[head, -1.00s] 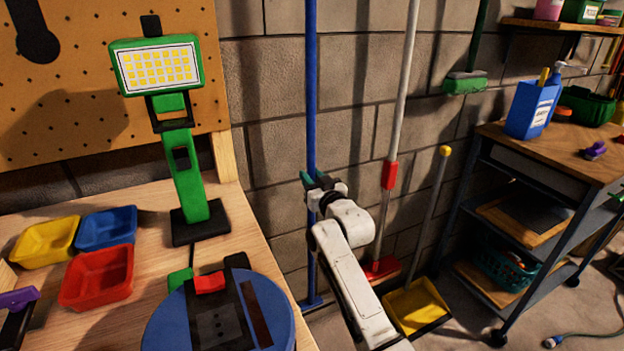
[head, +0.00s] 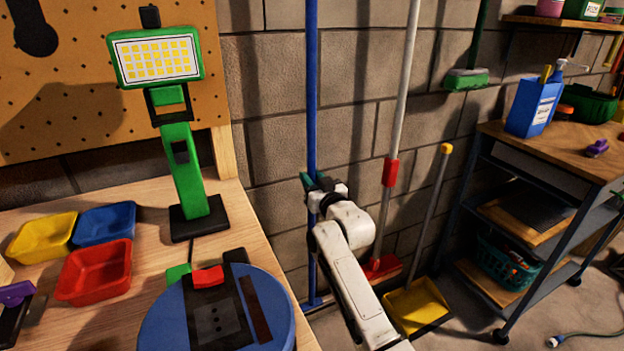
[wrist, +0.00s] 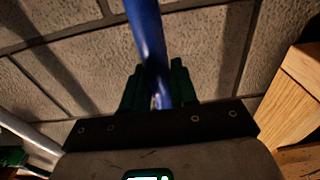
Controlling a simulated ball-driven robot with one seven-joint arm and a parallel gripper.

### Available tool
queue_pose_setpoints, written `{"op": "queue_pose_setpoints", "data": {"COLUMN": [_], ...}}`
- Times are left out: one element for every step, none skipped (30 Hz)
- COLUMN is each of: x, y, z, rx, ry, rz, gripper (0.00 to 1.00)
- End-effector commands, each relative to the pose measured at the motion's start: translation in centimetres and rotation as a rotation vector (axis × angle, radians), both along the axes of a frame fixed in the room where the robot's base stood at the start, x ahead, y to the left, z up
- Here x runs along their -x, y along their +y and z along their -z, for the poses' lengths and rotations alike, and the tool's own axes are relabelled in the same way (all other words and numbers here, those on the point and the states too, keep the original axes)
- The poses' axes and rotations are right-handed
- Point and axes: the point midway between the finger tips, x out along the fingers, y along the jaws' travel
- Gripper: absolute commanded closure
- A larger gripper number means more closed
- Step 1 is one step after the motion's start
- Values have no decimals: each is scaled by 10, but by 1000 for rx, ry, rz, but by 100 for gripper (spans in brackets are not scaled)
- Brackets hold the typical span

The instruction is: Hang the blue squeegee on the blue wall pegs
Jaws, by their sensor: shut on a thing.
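The blue squeegee (head: 312,90) stands close to upright in front of the block wall, its long blue handle running out of the top of the head view. Its lower end (head: 314,303) shows low down, partly hidden by the bench and my arm. My gripper (head: 318,182) is shut on the handle at about mid-picture. In the wrist view the green fingers (wrist: 158,85) close on both sides of the blue handle (wrist: 147,35). The blue wall pegs are not in view.
A white pole with a red clamp (head: 390,172) and a yellow dustpan (head: 417,303) stand just right. The workbench (head: 235,225) with a green lamp (head: 185,165) is close on the left. A cart (head: 540,170) stands right. A green brush (head: 467,78) hangs on the wall.

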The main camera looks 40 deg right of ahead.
Motion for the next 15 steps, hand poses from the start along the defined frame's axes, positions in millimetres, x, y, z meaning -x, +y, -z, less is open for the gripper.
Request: {"op": "queue_pose_setpoints", "data": {"x": [0,0,0,0,0,0,0,0,0,0,0,0,0,0,0], "y": [0,0,0,0,0,0,0,0,0,0,0,0,0,0,0], "z": [0,0,1,1,2,3,2,2,2,2,2,3,3,3,3], "rx": [2,2,2,2,2,2,2,2,2,2,2,1,1,1,1], "ry": [-4,-4,-4,-4,-4,-4,-4,-4,-4,-3,-3,-3,-2,-2,-2], "rz": [0,0,0,0,0,0,0,0,0,0,0,0,0,0,0], "gripper": [100,100,100,100,100,100,72,69,65,62,59,55,52,50,46]}}
